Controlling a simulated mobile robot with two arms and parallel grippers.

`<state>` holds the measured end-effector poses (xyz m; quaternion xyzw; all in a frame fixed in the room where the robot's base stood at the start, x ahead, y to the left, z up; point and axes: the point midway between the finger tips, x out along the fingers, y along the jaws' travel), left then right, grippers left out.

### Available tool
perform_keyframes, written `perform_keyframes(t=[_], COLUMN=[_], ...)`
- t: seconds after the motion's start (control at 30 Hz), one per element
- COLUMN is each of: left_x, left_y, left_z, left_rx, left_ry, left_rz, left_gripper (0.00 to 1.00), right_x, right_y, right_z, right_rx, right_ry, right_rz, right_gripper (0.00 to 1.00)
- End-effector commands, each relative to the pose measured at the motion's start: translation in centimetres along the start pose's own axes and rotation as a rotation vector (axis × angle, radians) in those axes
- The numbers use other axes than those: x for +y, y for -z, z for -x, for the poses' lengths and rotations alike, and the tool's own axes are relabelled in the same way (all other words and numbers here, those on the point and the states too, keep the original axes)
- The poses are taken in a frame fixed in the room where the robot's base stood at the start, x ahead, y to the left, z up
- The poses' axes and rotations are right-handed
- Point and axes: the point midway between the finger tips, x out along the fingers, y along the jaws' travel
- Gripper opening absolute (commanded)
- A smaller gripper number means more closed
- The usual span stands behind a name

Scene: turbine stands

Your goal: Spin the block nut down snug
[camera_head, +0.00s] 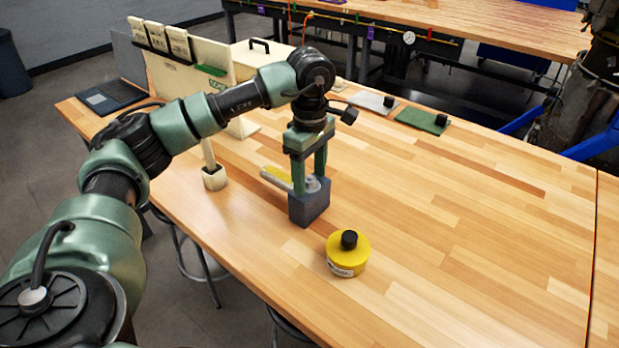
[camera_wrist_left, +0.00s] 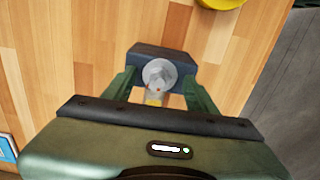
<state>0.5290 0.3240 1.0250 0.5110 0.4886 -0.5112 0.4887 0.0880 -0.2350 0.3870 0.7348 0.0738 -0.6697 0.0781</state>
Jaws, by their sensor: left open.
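The dark grey block (camera_head: 309,207) stands on the wooden table, with the silver block nut (camera_head: 312,184) on its top. In the left wrist view the nut (camera_wrist_left: 158,73) shows as a round, flanged metal piece on the block (camera_wrist_left: 175,53). My left gripper (camera_head: 308,182) points straight down over the block. Its two green fingers are apart, one on each side of the nut, and a gap shows between them and the nut in the left wrist view (camera_wrist_left: 158,80). Part of the nut is hidden behind the fingers in the head view. My right gripper is not in view.
A yellow round container (camera_head: 347,258) with a black knob stands in front of the block. A yellow-and-grey bar (camera_head: 277,178) lies beside the block at left. The table's right side is clear.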

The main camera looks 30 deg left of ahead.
Motion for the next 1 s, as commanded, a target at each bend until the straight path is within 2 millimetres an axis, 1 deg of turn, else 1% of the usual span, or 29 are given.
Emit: perform_keyframes(t=[0.27,0.8,0.9,1.0], left_x=[0.0,0.0,0.0,0.0], left_y=[0.0,0.0,0.0,0.0], left_z=[0.3,4.6,5.1,5.1], left_rx=[0.0,0.0,0.0,0.0], left_ry=[0.0,-0.001,-0.001,0.0], left_rz=[0.0,0.001,0.001,0.001], left_gripper=[0.57,0.57,0.57,0.57], right_x=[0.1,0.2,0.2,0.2], right_y=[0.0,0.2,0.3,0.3], right_z=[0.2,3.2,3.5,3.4], right_rx=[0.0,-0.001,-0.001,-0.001], right_ry=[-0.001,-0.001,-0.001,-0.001], right_rz=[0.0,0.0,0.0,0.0], right_gripper=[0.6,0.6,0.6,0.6])
